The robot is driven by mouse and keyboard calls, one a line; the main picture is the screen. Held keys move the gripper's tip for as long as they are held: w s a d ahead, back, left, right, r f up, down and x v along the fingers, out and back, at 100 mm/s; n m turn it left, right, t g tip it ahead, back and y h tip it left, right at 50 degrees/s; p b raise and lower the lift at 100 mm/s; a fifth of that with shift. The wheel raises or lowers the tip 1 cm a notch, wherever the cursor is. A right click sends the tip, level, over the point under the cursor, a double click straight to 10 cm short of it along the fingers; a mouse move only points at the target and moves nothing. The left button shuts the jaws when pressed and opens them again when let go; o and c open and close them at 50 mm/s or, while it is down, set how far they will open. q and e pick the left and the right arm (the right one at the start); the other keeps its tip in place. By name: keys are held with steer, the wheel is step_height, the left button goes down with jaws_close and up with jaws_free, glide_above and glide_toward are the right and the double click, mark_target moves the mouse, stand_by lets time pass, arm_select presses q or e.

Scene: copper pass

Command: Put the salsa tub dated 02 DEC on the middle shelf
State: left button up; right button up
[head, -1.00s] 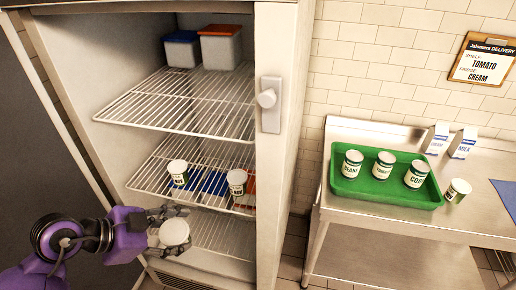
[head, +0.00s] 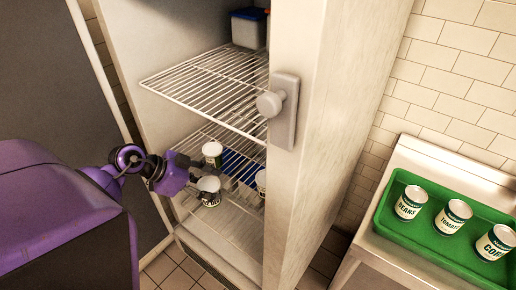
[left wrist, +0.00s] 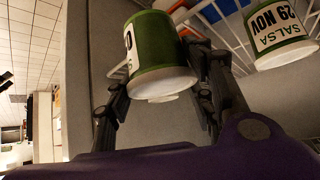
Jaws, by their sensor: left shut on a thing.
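My left gripper (head: 194,178) is shut on a white-lidded salsa tub (head: 209,190) at the front of the fridge's middle shelf (head: 238,218). I cannot tell whether the tub touches the wires. In the left wrist view the held tub (left wrist: 160,60) has a green and white label turned mostly away; only part of its date shows, between the fingers. Another tub (head: 212,150) stands just behind it on the shelf, and a third (head: 261,180) is partly hidden by the fridge's side wall. A tub reading SALSA 29 NOV (left wrist: 278,30) is close by in the left wrist view. My right gripper is out of view.
The upper wire shelf (head: 205,90) hangs above, with a blue-lidded container (head: 248,30) at its back. A green tray (head: 440,240) of cans is on the counter.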

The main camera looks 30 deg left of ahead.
arm_select(q)
steer(key=w, duration=0.8)
steer(key=w+d, duration=0.1)
steer(key=w, duration=0.4)
steer(key=shift+r, duration=0.15)
steer(key=w, duration=0.1)
steer(key=w+f, duration=0.1)
steer(key=w, duration=0.1)
steer(key=shift+w+d, duration=0.1)
steer(key=shift+d, duration=0.1)
steer(key=shift+f, duration=0.35)
jaws_close()
steer(key=o, duration=1.7)
jaws_free()
steer(key=v, duration=0.7)
steer(key=shift+s+a+r, duration=0.15)
steer(key=shift+s+r, duration=0.05)
